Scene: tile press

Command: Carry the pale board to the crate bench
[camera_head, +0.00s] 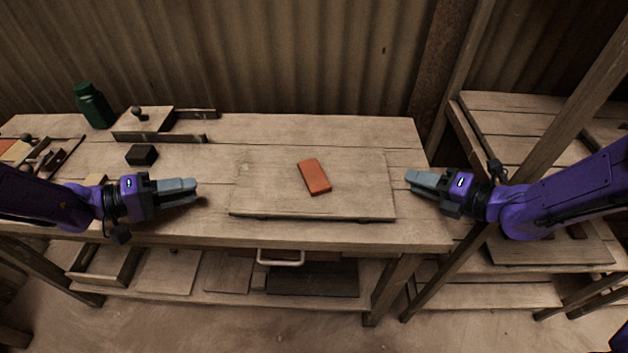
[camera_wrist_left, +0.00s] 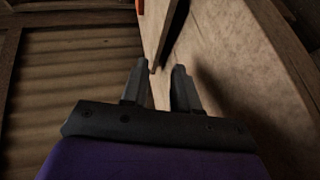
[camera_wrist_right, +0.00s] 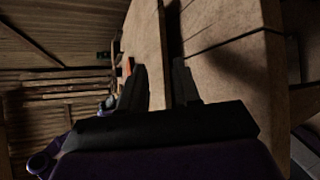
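The pale board (camera_head: 270,170) lies flat on the wooden workbench, with an orange-red tile (camera_head: 314,177) on top of it. My left gripper (camera_head: 195,190) is open and empty just left of the board's left edge, apart from it. My right gripper (camera_head: 410,177) is open and empty close to the board's right edge. In the left wrist view the board's edge (camera_wrist_left: 155,25) lies ahead of the parted fingers. The right wrist view also shows the board (camera_wrist_right: 143,35) ahead of the fingers. No bench is clearly marked as the crate bench; a slatted wooden bench (camera_head: 510,104) stands at the right.
A green bottle (camera_head: 94,106), a black block (camera_head: 141,155) and a knobbed wooden plate (camera_head: 152,119) stand at the workbench's left. A diagonal wooden post (camera_head: 560,105) rises before the right bench. A lower shelf (camera_head: 220,272) holds trays and boards.

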